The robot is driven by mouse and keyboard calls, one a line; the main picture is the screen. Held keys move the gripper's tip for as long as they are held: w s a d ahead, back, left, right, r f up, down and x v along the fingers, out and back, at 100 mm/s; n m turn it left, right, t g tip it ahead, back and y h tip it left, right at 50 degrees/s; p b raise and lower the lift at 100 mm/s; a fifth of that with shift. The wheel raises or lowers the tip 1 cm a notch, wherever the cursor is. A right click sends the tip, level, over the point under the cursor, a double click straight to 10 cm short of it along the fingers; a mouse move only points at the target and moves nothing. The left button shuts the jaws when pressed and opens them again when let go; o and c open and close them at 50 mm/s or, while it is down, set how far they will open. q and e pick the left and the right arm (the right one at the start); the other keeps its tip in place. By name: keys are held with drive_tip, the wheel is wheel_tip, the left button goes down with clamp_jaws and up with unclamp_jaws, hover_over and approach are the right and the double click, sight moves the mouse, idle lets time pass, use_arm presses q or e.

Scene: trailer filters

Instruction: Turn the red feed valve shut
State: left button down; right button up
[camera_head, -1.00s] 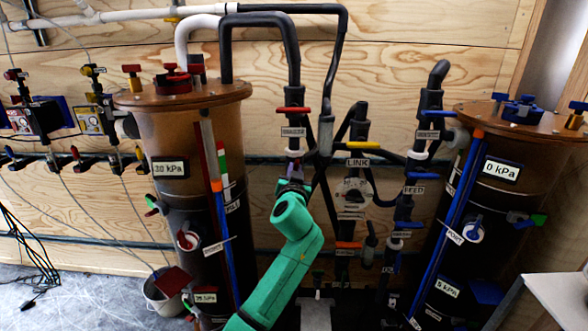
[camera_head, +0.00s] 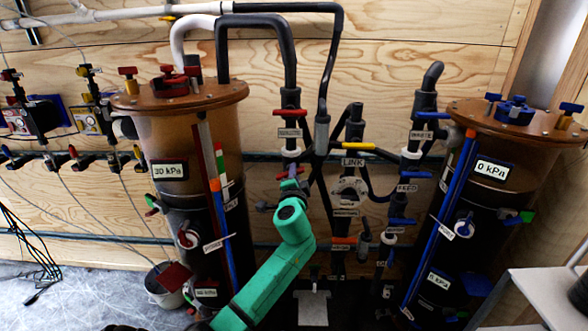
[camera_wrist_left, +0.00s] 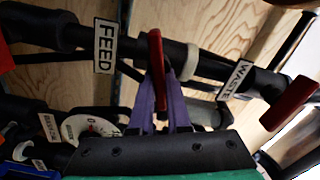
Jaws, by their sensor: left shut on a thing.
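The red feed valve handle (camera_head: 283,176) is on the dark vertical pipe right of the left tank. It lies across the pipe, slightly tilted. In the left wrist view the red handle (camera_wrist_left: 156,48) stands between my purple fingers, crosswise to the pipe, beside the FEED label (camera_wrist_left: 105,45). My left gripper (camera_head: 290,184) is shut on this handle, and its fingers cover part of it. The red waste valve handle (camera_head: 289,112) sits higher on the same pipe, and it shows at the right of the left wrist view (camera_wrist_left: 290,103). My right gripper is out of view.
The left tank (camera_head: 190,125) has a display reading 30 kPa. The right tank (camera_head: 487,140) reads 0 kPa. A yellow link handle (camera_head: 359,147), an orange handle (camera_head: 343,240) and blue handles (camera_head: 402,222) are on pipes close to the right of my arm.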

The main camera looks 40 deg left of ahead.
use_arm(q)
drive_tip(key=shift+f+m+p, duration=0.2)
drive_tip(key=shift+m+p, duration=0.15)
drive_tip(key=shift+m, duration=0.6)
drive_tip(key=shift+f+m+p, duration=0.15)
drive_tip(key=shift+m+p, duration=0.2)
drive_tip(key=shift+m, duration=0.6)
drive_tip(key=shift+f, duration=0.1)
drive_tip(key=c, duration=0.9)
unclamp_jaws()
drive_tip(key=b+v, duration=0.1)
drive_tip(key=v, duration=1.3)
drive_tip(key=shift+s+d+b, duration=0.2)
drive_tip(key=shift+d+b, duration=0.05)
drive_tip(key=shift+b, duration=0.05)
